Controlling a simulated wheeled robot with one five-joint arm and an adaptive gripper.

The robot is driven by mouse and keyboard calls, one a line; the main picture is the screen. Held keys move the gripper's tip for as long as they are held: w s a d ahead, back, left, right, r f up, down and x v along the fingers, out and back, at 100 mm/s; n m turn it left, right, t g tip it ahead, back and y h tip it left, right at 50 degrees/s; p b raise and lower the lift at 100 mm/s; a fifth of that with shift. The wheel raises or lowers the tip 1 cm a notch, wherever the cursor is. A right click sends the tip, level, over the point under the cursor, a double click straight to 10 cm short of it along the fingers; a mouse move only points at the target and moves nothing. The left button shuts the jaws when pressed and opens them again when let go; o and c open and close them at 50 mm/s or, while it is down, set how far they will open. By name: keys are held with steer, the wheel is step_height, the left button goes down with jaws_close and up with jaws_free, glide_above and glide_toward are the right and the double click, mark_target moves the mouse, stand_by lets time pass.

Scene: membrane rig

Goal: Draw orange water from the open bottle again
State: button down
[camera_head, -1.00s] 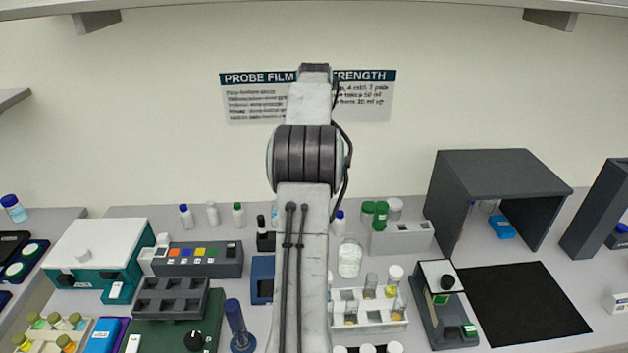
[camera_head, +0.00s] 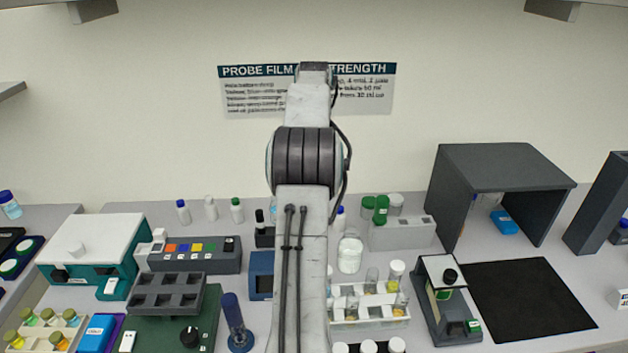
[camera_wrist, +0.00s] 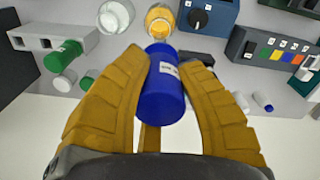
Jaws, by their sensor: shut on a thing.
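My gripper (camera_wrist: 164,85) is shut on a blue, labelled cylinder-shaped tool (camera_wrist: 162,92), seen in the wrist view between the two yellow fingers. An open round container with orange liquid (camera_wrist: 159,20) stands just beyond the tool's far end. The tool's far end overlaps the container's near rim in the picture. Its tip is hidden, so I cannot tell whether it is inside the liquid. In the head view my arm hides the gripper, the tool and the orange container.
A clear glass vessel (camera_head: 350,256) and a white rack of vials (camera_head: 370,308) stand right of my arm. A blue device with a dial (camera_wrist: 209,14) sits close beside the orange container. A grey holder (camera_head: 402,233) and a dark hood (camera_head: 500,190) stand farther right.

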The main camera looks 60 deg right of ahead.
steer(key=shift+a+r+p, duration=0.1)
steer(key=shift+r+p, duration=0.5)
steer(key=shift+r, duration=0.25)
steer(key=shift+s+a+p, duration=0.25)
steer(key=shift+a+p, duration=0.1)
steer(key=shift+p, duration=0.25)
steer(key=shift+f+n, duration=0.55)
steer(key=shift+n, duration=0.45)
steer(key=n, duration=0.1)
steer(key=f+n, duration=0.1)
steer(key=n, duration=0.1)
steer(key=shift+d+b, duration=0.1)
steer(key=shift+b, duration=0.25)
steer(key=n, duration=0.2)
steer(key=shift+w+d+f+n, duration=0.1)
steer(key=shift+w+d+n, duration=0.05)
steer(key=shift+n, duration=0.25)
steer(key=n, duration=0.4)
steer(key=shift+w+d+f, duration=0.1)
steer(key=shift+d, duration=0.15)
steer(key=shift+f+b, duration=0.2)
steer(key=shift+b, duration=0.15)
step_height(320, 180, down, 3)
steer(key=b, duration=0.3)
steer(key=shift+f+b, duration=2.05)
steer(key=shift+f, duration=0.9)
